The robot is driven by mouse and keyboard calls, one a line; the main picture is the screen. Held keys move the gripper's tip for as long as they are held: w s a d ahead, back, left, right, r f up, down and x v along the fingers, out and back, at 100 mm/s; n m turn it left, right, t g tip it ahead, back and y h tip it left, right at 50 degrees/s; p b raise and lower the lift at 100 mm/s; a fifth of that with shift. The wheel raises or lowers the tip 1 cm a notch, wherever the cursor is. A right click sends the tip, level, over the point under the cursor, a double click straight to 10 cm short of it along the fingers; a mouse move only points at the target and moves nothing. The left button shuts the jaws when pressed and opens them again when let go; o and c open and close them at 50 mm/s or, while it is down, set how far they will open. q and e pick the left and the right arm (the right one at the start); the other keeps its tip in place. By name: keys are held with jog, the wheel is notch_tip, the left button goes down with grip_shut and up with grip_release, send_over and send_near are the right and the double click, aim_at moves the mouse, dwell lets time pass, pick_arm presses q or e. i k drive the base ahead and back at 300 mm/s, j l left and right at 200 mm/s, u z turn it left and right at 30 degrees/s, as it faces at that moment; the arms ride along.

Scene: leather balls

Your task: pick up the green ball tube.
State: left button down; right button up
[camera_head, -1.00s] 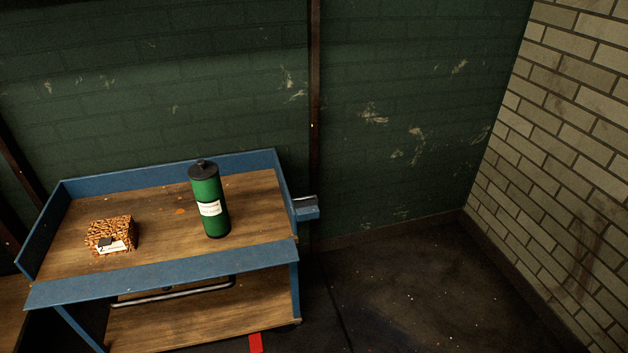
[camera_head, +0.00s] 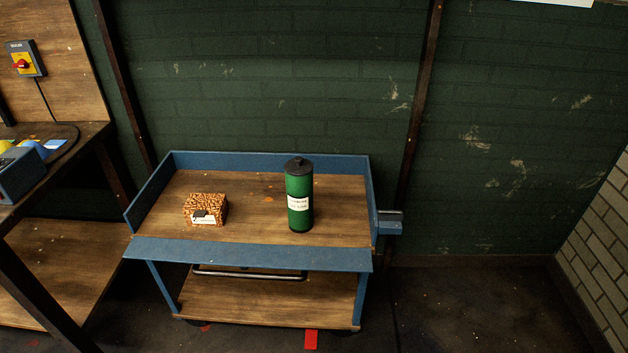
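The green ball tube (camera_head: 299,188) stands upright on the top shelf of a blue cart (camera_head: 250,256), right of the shelf's middle. It has a black lid and a white label facing me. Nothing touches it. Neither of my grippers shows in the head view.
A brown patterned box (camera_head: 205,210) sits on the same shelf, left of the tube. The cart has raised blue edges and a lower wooden shelf (camera_head: 270,303). A wooden workbench (camera_head: 75,150) stands at the left. The floor (camera_head: 470,305) at the right is clear.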

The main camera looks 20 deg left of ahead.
aim_at(300, 190)
jog(key=i+l+u, duration=0.3)
jog(key=i+u, duration=0.15)
jog(key=i+l+u, duration=0.45)
